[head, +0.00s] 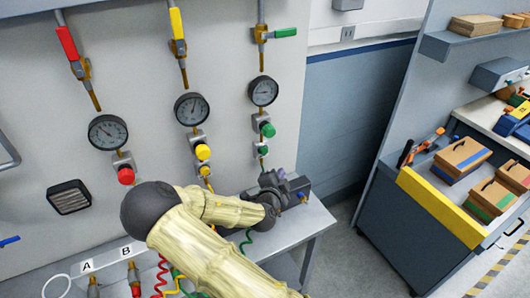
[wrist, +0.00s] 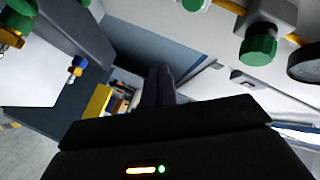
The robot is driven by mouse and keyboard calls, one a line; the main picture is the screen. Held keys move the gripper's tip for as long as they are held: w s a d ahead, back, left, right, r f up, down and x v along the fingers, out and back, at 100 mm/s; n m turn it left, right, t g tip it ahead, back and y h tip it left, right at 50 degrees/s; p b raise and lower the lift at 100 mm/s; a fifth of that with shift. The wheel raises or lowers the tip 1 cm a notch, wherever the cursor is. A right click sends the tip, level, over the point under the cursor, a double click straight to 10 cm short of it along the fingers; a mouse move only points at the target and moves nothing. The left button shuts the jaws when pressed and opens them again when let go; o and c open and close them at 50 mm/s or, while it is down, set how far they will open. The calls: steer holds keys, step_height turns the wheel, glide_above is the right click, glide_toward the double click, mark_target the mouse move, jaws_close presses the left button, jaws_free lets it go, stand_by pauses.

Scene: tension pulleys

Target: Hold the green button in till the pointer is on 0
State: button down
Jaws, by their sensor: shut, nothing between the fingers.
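The green button (head: 267,130) sticks out of a small grey box on the wall panel, below the right-hand gauge (head: 263,91). The gauge's pointer is too small to read with certainty. In the wrist view the green button (wrist: 258,45) is at the upper right, and the edge of a gauge (wrist: 306,62) is beside it. My gripper (head: 298,186) is below the button in the head view, near the bench. Its shut, dark fingers (wrist: 158,88) point away from the button and do not touch it. Nothing shows between them.
A red button (head: 126,175) and a yellow button (head: 203,152) sit under the other two gauges. Another green part (head: 263,150) is just below the green button. The bench (head: 318,218) lies below my gripper. A cabinet with boxes (head: 400,225) stands at the right.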

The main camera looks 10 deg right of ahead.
mark_target(267, 152)
steer(key=w+a, duration=0.2)
steer(key=w, duration=0.6)
steer(key=shift+a, duration=0.3)
steer(key=shift+w+f+b, duration=0.1)
steer(key=shift+w+b, duration=0.05)
steer(key=shift+b, duration=0.35)
stand_by(1.3)
steer(key=shift+w+a, duration=0.15)
steer(key=shift+w, duration=0.1)
steer(key=shift+w+a+b, duration=0.2)
steer(key=shift+w+b, duration=0.3)
steer(key=shift+b, duration=0.1)
stand_by(4.2)
